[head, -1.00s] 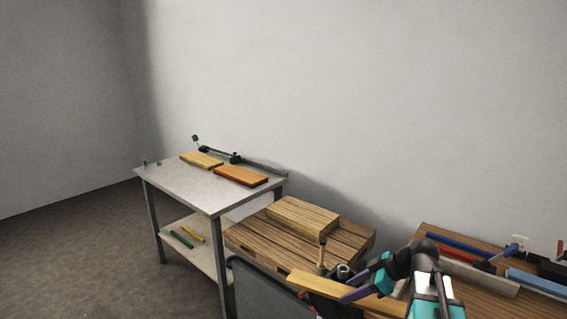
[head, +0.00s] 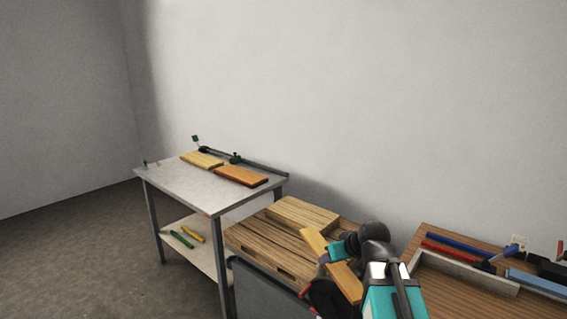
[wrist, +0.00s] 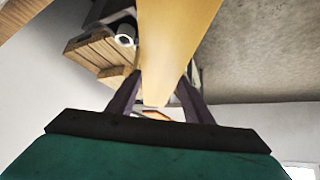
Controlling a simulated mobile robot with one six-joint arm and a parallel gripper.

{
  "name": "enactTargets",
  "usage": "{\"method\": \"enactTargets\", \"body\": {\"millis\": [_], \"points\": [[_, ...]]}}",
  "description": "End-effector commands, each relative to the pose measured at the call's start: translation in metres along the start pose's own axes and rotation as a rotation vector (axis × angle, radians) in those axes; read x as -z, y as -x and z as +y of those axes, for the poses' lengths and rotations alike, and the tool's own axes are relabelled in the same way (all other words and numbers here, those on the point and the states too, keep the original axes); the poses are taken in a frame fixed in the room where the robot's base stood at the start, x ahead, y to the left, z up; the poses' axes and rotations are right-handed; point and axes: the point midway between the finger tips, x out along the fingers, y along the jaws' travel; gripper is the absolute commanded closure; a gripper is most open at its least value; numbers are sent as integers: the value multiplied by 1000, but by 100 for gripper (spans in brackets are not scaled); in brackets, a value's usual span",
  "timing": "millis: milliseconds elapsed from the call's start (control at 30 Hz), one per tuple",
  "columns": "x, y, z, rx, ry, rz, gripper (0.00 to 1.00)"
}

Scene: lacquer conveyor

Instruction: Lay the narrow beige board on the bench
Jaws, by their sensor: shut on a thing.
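The narrow beige board (head: 345,280) is in my gripper (head: 326,257), held in the air in front of the wooden pallet. It slants from upper left to lower right in the head view. In the wrist view the board (wrist: 172,45) runs between the two dark fingers of my gripper (wrist: 158,90), which are shut on it. The bench (head: 178,182) stands at the left with a pale grey top, apart from my gripper. A pale yellow board (head: 202,160) and an orange-brown board (head: 241,176) lie side by side towards its back edge.
The front and left of the bench top are bare. A pallet (head: 268,243) with a wooden block (head: 302,214) stands between the bench and my arm. A brown table (head: 450,289) with tools is at right.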

Motion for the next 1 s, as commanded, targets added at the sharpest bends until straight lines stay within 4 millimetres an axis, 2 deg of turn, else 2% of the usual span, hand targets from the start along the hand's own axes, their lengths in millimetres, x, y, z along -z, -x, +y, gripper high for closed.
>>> {"method": "enactTargets", "body": {"millis": [300, 500, 1000], "points": [[16, 2, 18, -151, -170, 1, 100], [20, 2, 20, -209, -237, 1, 100], [20, 2, 20, -227, -260, 0, 100]]}}
